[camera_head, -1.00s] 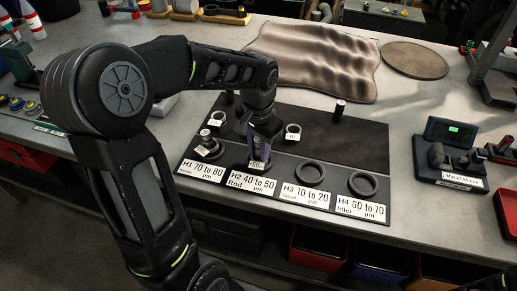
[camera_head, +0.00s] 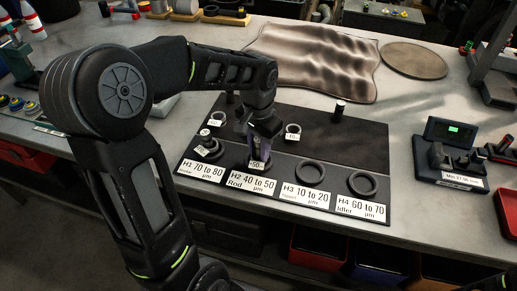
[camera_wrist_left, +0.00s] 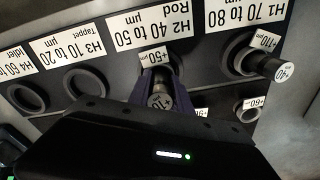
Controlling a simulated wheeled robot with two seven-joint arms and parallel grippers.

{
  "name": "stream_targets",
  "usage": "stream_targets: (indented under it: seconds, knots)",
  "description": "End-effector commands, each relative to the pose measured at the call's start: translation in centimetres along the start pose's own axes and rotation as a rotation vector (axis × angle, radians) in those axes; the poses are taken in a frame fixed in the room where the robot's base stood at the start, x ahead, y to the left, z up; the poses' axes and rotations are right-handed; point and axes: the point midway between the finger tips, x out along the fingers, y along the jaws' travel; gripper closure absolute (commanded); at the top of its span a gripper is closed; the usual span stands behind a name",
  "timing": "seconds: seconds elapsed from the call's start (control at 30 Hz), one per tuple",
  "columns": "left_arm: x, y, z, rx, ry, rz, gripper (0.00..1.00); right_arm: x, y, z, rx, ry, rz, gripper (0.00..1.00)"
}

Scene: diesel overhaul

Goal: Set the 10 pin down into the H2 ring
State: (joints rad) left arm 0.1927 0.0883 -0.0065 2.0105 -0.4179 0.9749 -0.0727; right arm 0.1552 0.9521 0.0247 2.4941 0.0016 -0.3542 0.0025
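The 10 pin (camera_wrist_left: 160,101), dark with a "+10" top, stands between the fingers of my left gripper (camera_wrist_left: 162,96) in the left wrist view. Its lower end is at the H2 ring (camera_wrist_left: 154,58), which carries a "+50" tag and lies behind the "H2 40 to 50 Rod" label (camera_head: 250,182). The purple fingers stand apart on either side of the pin and look open. In the head view the left gripper (camera_head: 261,146) is over the H2 place and mostly hides pin and ring. How deep the pin sits is hidden. My right gripper is not in view.
A pin marked "+40" (camera_wrist_left: 284,71) stands in the H1 ring beside H2. The H3 ring (camera_head: 309,173) and H4 ring (camera_head: 363,184) are empty. Two small tagged rings and a dark pin (camera_head: 339,109) are farther back. A gauge (camera_head: 450,150) stands right.

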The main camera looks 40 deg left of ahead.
Motion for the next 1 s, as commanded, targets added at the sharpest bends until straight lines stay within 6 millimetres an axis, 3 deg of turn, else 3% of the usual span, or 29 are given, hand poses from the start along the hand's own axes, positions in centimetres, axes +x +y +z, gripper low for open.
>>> stream_targets:
  seconds: [0.03,0.17,0.7,1.0]
  knots:
    - [2.5,0.4,1.3,0.001,-0.042,0.013,0.55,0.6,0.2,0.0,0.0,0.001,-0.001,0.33]
    - [1.8,0.3,1.2,0.0,-0.037,0.011,0.5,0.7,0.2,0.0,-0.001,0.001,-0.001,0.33]
    - [-7.7,0.6,1.0,-0.001,0.007,-0.006,0.5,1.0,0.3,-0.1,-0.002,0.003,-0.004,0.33]
    - [-8.5,0.7,1.0,0.0,0.01,-0.007,0.5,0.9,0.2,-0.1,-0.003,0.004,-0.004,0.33]
